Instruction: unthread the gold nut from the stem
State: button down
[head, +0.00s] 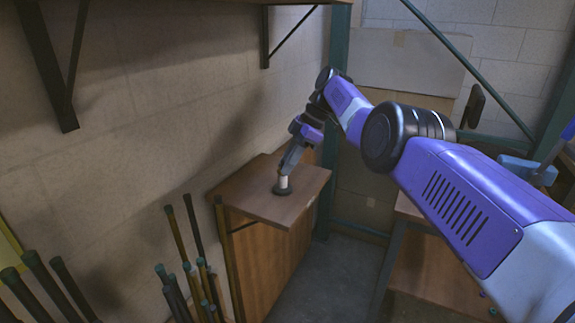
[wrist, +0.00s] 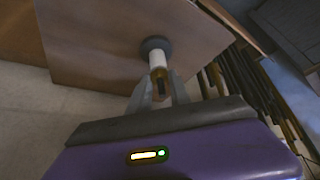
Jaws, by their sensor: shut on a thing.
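The lamp's dark round base (head: 283,190) stands on a wooden cabinet top, with the short white stem (head: 283,181) upright on it. In the wrist view the base (wrist: 155,44) and white stem (wrist: 156,60) also show. The gold nut (wrist: 159,75) sits at the stem's end, in line with it and between my fingers. My gripper (wrist: 161,88) is shut on the gold nut. In the head view my gripper (head: 286,170) comes down on the stem's top from above, and the nut is hidden there.
The wooden cabinet top (head: 245,195) is otherwise bare and stands close to the block wall. Several dark upright poles (head: 190,270) stand in front of it at the lower left. A wooden bench (head: 425,275) is to the right, with a floor gap between. Black shelf brackets hang above.

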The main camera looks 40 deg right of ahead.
jog(key=shift+r, duration=0.1)
jog(key=c, duration=1.3)
grip_release()
jog(key=shift+w+m+p, duration=0.1)
jog(key=shift+m+p, duration=0.4)
jog(key=shift+p, duration=0.7)
jog(key=shift+s+a+p, duration=0.1)
jog(key=shift+s+p, duration=0.1)
jog(key=shift+p, duration=0.55)
jog(key=shift+s+a+m+t+h+p, duration=0.1)
jog(key=shift+m+t+h+p, duration=0.4)
jog(key=shift+m+p, duration=0.95)
jog(key=shift+s+a+m+t+h+p, duration=0.1)
jog(key=shift+m+t+h+p, duration=0.55)
jog(key=shift+p, duration=1.25)
jog(key=shift+m+p, duration=0.75)
jog(key=shift+m, duration=0.15)
jog(key=shift+a+m+t+h+p, duration=0.2)
jog(key=shift+m+h+p, duration=0.45)
jog(key=shift+m+p, duration=0.55)
